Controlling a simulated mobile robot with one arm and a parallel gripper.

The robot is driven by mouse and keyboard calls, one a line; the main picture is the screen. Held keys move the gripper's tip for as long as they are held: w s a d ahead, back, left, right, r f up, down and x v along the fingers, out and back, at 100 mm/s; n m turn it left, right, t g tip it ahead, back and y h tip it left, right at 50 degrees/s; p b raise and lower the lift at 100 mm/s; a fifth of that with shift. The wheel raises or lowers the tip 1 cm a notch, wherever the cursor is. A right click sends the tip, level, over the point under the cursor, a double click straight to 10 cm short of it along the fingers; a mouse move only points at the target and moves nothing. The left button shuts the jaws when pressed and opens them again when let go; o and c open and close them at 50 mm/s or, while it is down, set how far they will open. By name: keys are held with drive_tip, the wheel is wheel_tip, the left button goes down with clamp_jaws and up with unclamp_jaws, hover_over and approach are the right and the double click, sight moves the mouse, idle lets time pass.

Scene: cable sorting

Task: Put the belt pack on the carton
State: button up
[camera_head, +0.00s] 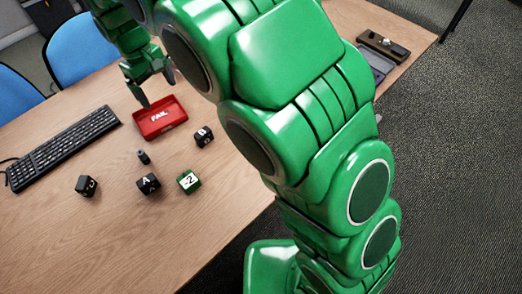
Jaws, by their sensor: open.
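I cannot pick out a belt pack or a carton for certain. Black blocks with white marks lie on the wooden table: one at the left (86,186), one marked A (148,184) and one farther back (204,136). A green block with a white "2" label (188,182) is beside the A block. My gripper (157,92) is open at the back, above or just behind a red tray (144,128) labelled FAIL. Nothing shows between its fingers. My green arm hides much of the table's right side.
A black keyboard (64,148) lies at the left. A small dark cylinder (144,157) stands among the blocks. A dark brown case (383,46) and a grey tray (379,64) are at the far right. Blue chairs (80,50) stand behind. The near table is clear.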

drive_tip(key=s+d+r+m, duration=0.2)
drive_tip(key=d+r, duration=0.1)
drive_tip(key=d, duration=0.6)
drive_tip(key=s+d+r+m+g, duration=0.1)
drive_tip(key=s+d+r+m, duration=0.1)
drive_tip(key=d, duration=0.7)
drive_tip(key=s+d+r+m, duration=0.2)
drive_tip(key=s+d+r, duration=0.1)
drive_tip(key=d, duration=0.7)
drive_tip(key=s+d+f+m, duration=0.1)
drive_tip(key=s+d+m, duration=0.1)
drive_tip(key=s+d, duration=0.5)
drive_tip(key=s+d+f+m, duration=0.1)
drive_tip(key=s+d+m, duration=0.2)
drive_tip(key=s+d, duration=0.4)
drive_tip(key=s, duration=0.5)
drive_tip(key=shift+s+d+g+y, duration=0.2)
drive_tip(key=shift+s+g+y, duration=0.15)
drive_tip(key=shift+g+y, duration=0.05)
drive_tip(key=shift+s, duration=0.25)
drive_tip(key=c, duration=0.4)
drive_tip(key=shift+c, duration=0.2)
drive_tip(key=shift+w, duration=0.1)
